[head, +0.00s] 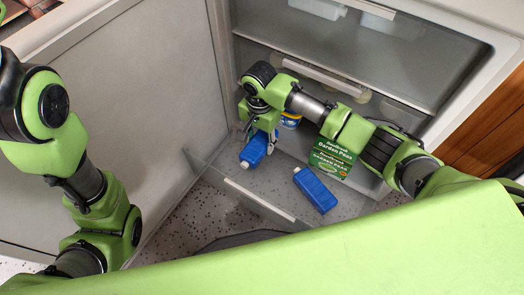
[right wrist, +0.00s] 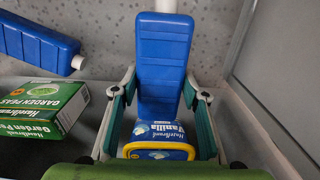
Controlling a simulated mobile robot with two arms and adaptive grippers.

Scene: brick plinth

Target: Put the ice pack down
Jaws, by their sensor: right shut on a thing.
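The blue ice pack (head: 253,150) with a white cap is in my right gripper (head: 263,136), at the left side of the clear freezer drawer (head: 232,170). In the right wrist view the pack (right wrist: 162,55) stands between the two fingers, its cap pointing away. I cannot tell whether it touches the drawer floor. A second blue ice pack (head: 315,190) lies in the drawer to the right, apart from the held one; it also shows in the right wrist view (right wrist: 35,45). My left gripper is not in view; only its arm shows at the left.
A green garden peas box (head: 330,160) stands right of my right gripper. A blue and yellow vanilla tub (head: 290,120) is close behind the gripper. The open freezer door (head: 130,110) bounds the left side. Upper freezer drawers (head: 340,45) are above the arm.

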